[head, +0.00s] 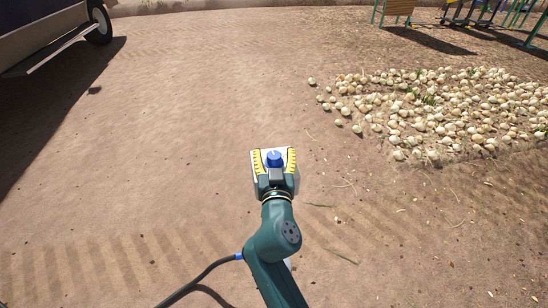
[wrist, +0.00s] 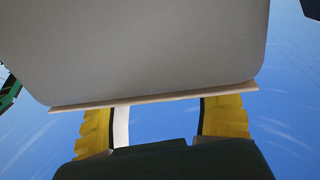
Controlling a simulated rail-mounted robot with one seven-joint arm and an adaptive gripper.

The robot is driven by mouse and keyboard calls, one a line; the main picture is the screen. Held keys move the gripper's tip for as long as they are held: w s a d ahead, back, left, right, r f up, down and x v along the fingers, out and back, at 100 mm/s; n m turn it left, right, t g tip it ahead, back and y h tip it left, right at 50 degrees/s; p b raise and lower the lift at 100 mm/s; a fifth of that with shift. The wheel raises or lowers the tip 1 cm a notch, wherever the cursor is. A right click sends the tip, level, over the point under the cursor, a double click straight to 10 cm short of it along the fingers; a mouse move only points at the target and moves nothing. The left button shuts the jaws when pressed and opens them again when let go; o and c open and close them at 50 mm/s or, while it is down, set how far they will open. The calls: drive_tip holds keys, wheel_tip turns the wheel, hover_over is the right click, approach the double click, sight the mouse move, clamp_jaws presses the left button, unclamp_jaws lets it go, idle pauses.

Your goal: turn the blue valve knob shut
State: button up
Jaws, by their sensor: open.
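A round blue knob-like part (head: 274,158) shows at the end of my arm in the head view, between the two yellow fingers; I cannot tell whether it is the valve knob or part of my gripper. My gripper (head: 274,152) is open, with one finger on each side of the blue part. I cannot tell whether the fingers touch anything. In the wrist view the gripper (wrist: 160,122) has its yellow fingers spread. A large, close grey panel (wrist: 150,50) with a tan lower edge hides most of the view beyond, and no round knob can be made out there.
Several pale onions (head: 440,110) lie heaped on the dirt ground (head: 150,130) at the right. A vehicle (head: 40,25) with a dark wheel stands at the upper left. Green and yellow frames (head: 395,8) stand at the upper right.

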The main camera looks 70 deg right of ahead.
drive_tip(key=c, duration=1.2)
